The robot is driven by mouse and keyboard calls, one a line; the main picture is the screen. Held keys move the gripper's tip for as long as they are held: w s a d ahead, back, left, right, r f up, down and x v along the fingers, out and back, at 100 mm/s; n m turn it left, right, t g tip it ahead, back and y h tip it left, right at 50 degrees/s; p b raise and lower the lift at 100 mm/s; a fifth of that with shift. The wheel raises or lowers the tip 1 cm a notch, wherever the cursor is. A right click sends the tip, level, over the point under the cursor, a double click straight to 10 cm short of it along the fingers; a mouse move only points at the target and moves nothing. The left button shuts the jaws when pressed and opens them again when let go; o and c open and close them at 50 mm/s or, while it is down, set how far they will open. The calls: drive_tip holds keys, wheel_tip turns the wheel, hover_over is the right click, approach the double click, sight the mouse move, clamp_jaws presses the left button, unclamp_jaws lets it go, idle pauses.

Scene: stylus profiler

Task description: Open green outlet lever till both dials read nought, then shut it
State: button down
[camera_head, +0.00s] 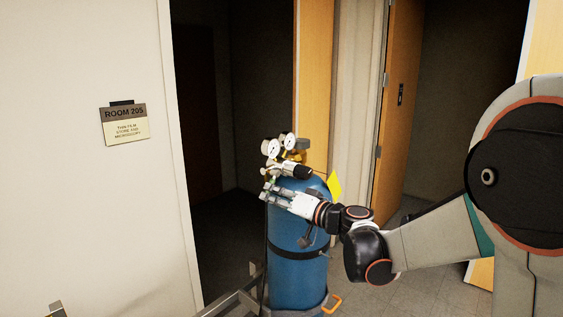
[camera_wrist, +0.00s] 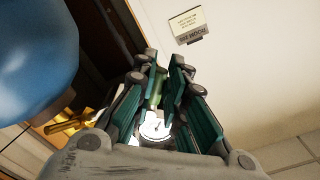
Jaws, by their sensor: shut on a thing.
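A blue gas cylinder (camera_head: 297,272) stands upright with a brass regulator on top. Two white round dials, one on the left (camera_head: 271,148) and one on the right (camera_head: 288,140), face forward; their needles are too small to read. My gripper (camera_head: 267,188) is at the regulator's left side, just below the dials. In the wrist view, my gripper's fingers (camera_wrist: 161,70) are shut on the green outlet lever (camera_wrist: 154,88), which shows as a pale green piece between them. One white dial (camera_wrist: 156,130) shows beyond the finger bases. The lever's angle is mostly hidden by the fingers.
A black regulator knob (camera_head: 302,171) sits just above my gripper. A yellow tag (camera_head: 335,186) hangs at the cylinder's right. A metal cart frame (camera_head: 233,303) and a dark strap surround the cylinder. A wall with a room sign (camera_head: 125,124) stands left, beside a dark doorway.

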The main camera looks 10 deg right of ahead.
drive_tip(key=n, duration=0.1)
drive_tip(key=d+n+b, duration=0.1)
drive_tip(key=w+f+n, duration=0.1)
drive_tip(key=n, duration=0.1)
drive_tip(key=shift+w+d+b, duration=0.1)
drive_tip(key=shift+d+b, duration=0.2)
drive_tip(key=shift+w+d+f+n+b, duration=0.1)
drive_tip(key=shift+w+d+n+b, duration=0.15)
drive_tip(key=shift+n, duration=0.35)
drive_tip(key=shift+w+d+n+b, duration=0.15)
drive_tip(key=shift+d+n, duration=0.1)
drive_tip(key=shift+n, duration=0.35)
drive_tip(key=c, duration=2)
unclamp_jaws()
drive_tip(key=shift+d+n, duration=0.15)
drive_tip(key=shift+n, duration=0.25)
drive_tip(key=o, duration=0.4)
drive_tip(key=shift+o, duration=0.3)
drive_tip(key=shift+c, duration=0.3)
drive_tip(key=v, duration=0.7)
